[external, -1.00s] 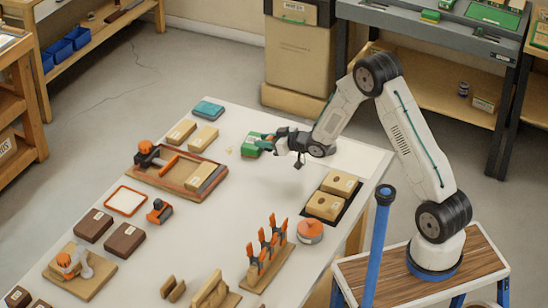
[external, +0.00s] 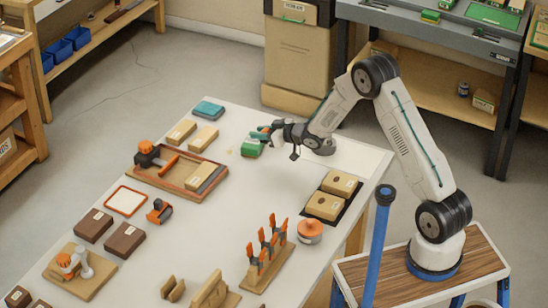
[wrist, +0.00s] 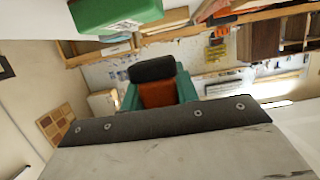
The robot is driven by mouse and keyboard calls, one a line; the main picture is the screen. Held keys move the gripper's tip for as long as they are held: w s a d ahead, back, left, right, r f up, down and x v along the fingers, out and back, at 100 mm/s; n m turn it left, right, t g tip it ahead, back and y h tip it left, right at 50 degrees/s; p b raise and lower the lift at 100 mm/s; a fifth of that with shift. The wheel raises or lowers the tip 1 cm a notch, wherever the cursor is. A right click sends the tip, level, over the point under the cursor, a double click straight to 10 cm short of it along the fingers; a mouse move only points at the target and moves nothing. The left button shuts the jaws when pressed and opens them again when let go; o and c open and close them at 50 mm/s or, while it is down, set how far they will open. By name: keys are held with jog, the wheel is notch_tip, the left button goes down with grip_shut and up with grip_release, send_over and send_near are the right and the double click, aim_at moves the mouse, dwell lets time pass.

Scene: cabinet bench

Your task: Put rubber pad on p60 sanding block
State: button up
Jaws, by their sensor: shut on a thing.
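My gripper (external: 264,133) is at the end of my outstretched arm, raised just above and to the right of a green block (external: 250,149) near the back of the bench. In the wrist view my gripper (wrist: 157,88) shows teal fingers shut on a dark, rounded piece, apparently the rubber pad (wrist: 152,69), with orange behind it. The green block (wrist: 115,14) has a white label, too small to read, and shows at the top left there, apart from the pad. I cannot confirm which block is the p60 one.
Tan labelled blocks (external: 203,138) and a teal block (external: 208,110) lie to the left. A wooden tray (external: 152,178) with tools stands front left. Two tan boxes (external: 324,205) lie on a black mat, and clamps (external: 268,240) stand in front. The bench centre is clear.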

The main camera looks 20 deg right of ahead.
send_over(249, 139)
jog(key=shift+f, duration=2.15)
jog(key=shift+f, duration=0.1)
jog(key=o, duration=1.1)
jog(key=shift+c, duration=0.2)
jog(key=shift+d+r, duration=0.15)
jog(key=shift+r, duration=0.05)
jog(key=v, duration=1.1)
jog(key=shift+s+d, duration=0.15)
jog(key=shift+s, duration=0.1)
